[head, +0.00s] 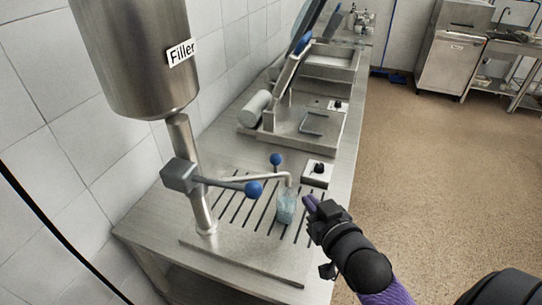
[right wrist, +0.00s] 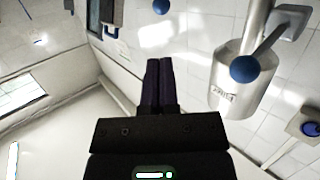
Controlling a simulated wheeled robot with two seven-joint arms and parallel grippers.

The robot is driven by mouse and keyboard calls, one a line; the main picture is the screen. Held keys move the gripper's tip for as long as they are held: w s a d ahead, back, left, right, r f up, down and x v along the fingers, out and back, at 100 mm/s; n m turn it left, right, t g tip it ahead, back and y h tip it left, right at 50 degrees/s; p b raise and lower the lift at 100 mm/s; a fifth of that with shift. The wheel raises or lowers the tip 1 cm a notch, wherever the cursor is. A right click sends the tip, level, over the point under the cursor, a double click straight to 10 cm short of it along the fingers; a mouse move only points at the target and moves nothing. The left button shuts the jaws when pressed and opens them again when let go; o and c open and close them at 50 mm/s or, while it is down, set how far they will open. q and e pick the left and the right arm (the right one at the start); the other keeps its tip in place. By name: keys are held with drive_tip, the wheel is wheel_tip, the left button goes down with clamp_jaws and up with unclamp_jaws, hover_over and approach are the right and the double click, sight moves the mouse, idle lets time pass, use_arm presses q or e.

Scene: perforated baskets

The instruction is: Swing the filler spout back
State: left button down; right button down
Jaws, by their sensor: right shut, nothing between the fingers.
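The filler (head: 150,60) is a steel tank labelled "Filler" on a post at the left. Its thin spout (head: 262,177) reaches right from the grey valve block (head: 181,176), its bent tip above a bluish clear container (head: 286,207) on the slotted drain plate (head: 235,258). A lever with a blue ball (head: 253,188) also extends from the block. My right gripper (head: 309,203) is shut and empty, just right of the container; I cannot tell whether they touch. In the right wrist view the shut fingers (right wrist: 159,82) show with the tank (right wrist: 236,85) beyond. My left gripper is out of view.
A second blue ball (head: 275,159) and a knob box (head: 317,173) stand behind the spout. A steel machine with a raised arm (head: 290,75) stands farther along the counter. The tiled wall is at left, and open floor (head: 440,160) at right.

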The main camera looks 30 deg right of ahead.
sight(279, 162)
drive_tip(key=shift+r, duration=0.15)
drive_tip(key=b+x, duration=0.1)
drive_tip(key=x, duration=1.3)
drive_tip(key=shift+r+b, duration=0.15)
drive_tip(key=shift+b, duration=0.2)
drive_tip(key=shift+w, duration=0.15)
